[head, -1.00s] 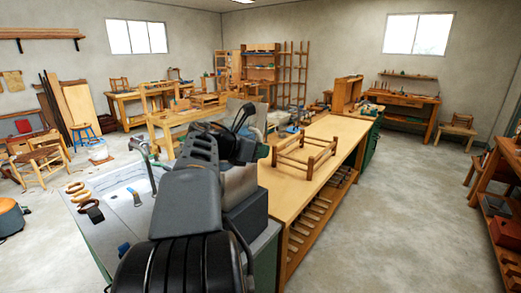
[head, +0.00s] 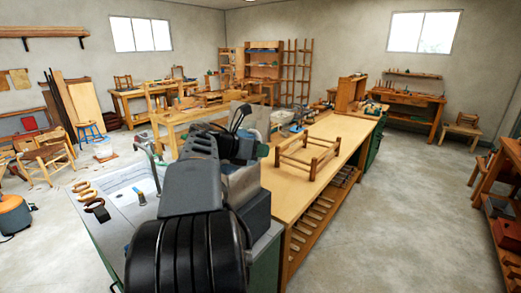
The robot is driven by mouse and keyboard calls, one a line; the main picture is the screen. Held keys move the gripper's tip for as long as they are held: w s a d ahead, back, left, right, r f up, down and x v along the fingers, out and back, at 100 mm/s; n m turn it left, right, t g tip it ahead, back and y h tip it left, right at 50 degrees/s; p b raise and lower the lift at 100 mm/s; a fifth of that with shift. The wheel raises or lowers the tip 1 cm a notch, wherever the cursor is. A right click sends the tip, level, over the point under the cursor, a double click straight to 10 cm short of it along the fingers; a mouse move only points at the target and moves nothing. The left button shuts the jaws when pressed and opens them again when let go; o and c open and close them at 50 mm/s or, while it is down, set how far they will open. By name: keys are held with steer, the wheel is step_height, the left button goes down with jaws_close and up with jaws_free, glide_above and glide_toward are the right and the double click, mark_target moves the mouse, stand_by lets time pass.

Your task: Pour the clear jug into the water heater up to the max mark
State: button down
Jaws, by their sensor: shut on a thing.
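My arm reaches forward from the bottom centre of the head view, over the grey bench. Its dark wrist hides my gripper, so the fingertips and anything between them cannot be seen. I cannot make out the clear jug. A pale, box-like shape (head: 243,186) shows beside my forearm, partly covered by it. A dark box (head: 254,215) stands just in front of it. I cannot tell whether either is the water heater, and no max mark is readable.
A grey sink bench (head: 128,208) with a tap (head: 151,153) and several hand tools is at left. A long wooden bench (head: 335,135) carries a wooden seat frame (head: 307,157). The floor at right is clear up to the shelves.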

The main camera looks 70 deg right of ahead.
mark_target(259, 134)
steer(key=shift+s+a+r+n+g+p, duration=0.1)
steer(key=shift+r+n+g+p, duration=0.4)
steer(key=shift+r+p, duration=0.6)
steer(key=shift+r+n+g+y+p, duration=0.3)
steer(key=shift+r+n+p, duration=0.3)
steer(key=shift+r+p, duration=1)
stand_by(0.5)
steer(key=shift+f+p, duration=0.35)
steer(key=shift+w+r, duration=0.2)
steer(key=shift+r, duration=0.15)
steer(key=shift+w+d+r+n+g, duration=0.15)
steer(key=shift+w+r+n+g, duration=0.05)
steer(key=shift+r+n, duration=0.2)
steer(key=shift+w+d+r+n+g, duration=0.15)
steer(key=shift+w+r+n+g, duration=0.1)
steer(key=shift+r, duration=0.3)
steer(key=shift+w+d+r+n+g, duration=0.15)
steer(key=shift+r+n, duration=0.2)
steer(key=shift+r, duration=0.1)
steer(key=shift+w+d+r+n, duration=0.1)
steer(key=shift+w+r+n, duration=0.15)
steer(key=shift+r, duration=0.3)
